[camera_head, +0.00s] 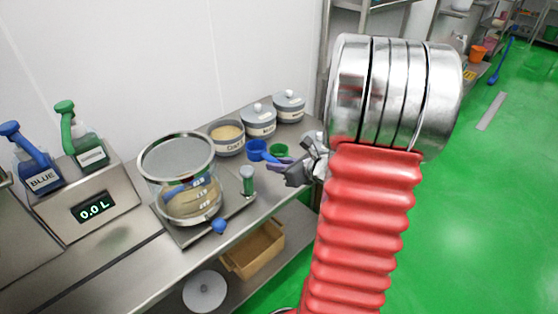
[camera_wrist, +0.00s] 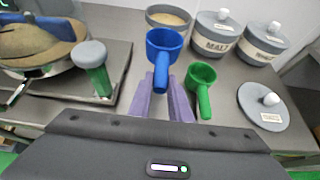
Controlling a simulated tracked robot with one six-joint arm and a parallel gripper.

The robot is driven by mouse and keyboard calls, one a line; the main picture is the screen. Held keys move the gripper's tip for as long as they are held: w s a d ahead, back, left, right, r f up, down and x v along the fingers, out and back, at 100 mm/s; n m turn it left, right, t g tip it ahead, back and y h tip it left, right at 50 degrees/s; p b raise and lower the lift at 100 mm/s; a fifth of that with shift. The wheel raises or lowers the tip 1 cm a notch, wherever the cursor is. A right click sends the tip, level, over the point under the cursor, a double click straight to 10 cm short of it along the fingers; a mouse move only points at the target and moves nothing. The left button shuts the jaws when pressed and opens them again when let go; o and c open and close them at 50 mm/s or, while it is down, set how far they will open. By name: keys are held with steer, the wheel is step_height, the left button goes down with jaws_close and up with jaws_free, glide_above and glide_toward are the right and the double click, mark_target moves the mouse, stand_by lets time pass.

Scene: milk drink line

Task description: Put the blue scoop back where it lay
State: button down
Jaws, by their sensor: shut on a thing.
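The blue scoop shows in the wrist view (camera_wrist: 164,46) with its round cup facing up and its handle toward me. It also shows in the head view (camera_head: 257,150), near the grey pots. My gripper (camera_wrist: 161,90) has its purple fingers on either side of the scoop's handle and is shut on it. In the head view my gripper (camera_head: 280,163) reaches in from the right, low over the steel table (camera_head: 122,268). Whether the scoop touches the table or hangs just above it, I cannot tell. The fingers partly hide the table beneath the handle.
A green scoop (camera_wrist: 201,80) lies close to the right of my fingers. An open pot of pale grain (camera_wrist: 168,18), lidded pots (camera_wrist: 216,36) and a loose lid (camera_wrist: 264,110) stand around. A green-stemmed tool (camera_wrist: 95,70) and a glass vessel (camera_head: 178,205) are left.

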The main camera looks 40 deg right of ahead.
mark_target(278, 187)
steer(key=shift+f, duration=3.35)
steer(key=c, duration=1)
jaws_free()
steer(key=shift+r, duration=0.2)
steer(key=shift+r, duration=0.35)
steer(key=shift+s+r, duration=0.1)
steer(key=shift+s, duration=0.05)
